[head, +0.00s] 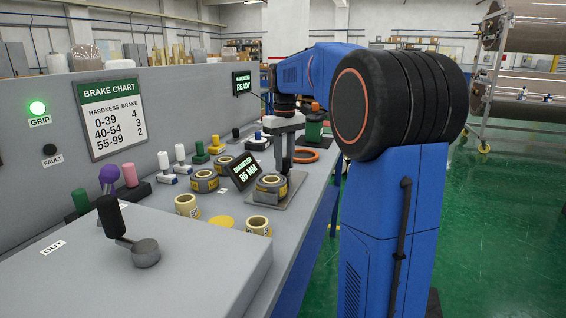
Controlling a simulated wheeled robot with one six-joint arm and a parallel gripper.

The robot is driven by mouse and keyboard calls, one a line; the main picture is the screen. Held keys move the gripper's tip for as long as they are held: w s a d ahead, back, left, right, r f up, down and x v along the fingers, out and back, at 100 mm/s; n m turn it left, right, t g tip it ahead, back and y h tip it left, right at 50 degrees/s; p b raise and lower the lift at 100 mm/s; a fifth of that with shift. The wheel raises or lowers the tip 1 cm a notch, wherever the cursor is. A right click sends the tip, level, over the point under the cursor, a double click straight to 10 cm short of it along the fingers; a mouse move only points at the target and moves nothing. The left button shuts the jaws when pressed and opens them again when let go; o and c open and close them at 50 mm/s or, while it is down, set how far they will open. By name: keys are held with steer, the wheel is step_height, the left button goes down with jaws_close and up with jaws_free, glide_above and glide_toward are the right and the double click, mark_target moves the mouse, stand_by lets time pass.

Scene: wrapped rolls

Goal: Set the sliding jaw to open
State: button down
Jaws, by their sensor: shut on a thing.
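My gripper (284,140) reaches down over the bench at the diameter station, below the blue arm. It is shut on the upright grey sliding jaw (287,163); the contact is small and partly hidden. A grey-wrapped roll with a tan top (270,188) sits on the station's grey plate (291,197), just in front of the jaw. I cannot tell whether the jaw touches the roll. The tilted display (243,170) beside it reads DIAMETER 86 MM. The green GRIP lamp (38,108) is lit.
More wrapped rolls (204,181) and pale tape rolls (187,206) stand on the bench. Coloured upright handles (181,157) line the back wall. A raised grey box (205,262) marked OUT carries a black-handled lever (112,217). An orange ring (303,155) lies beyond the station.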

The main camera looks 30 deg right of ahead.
steer(key=shift+w+d, duration=0.1)
steer(key=c, duration=1.5)
jaws_free()
steer(key=shift+d, duration=0.1)
steer(key=shift+o, duration=0.2)
step_height(320, 180, up, 17)
steer(key=shift+r, duration=0.2)
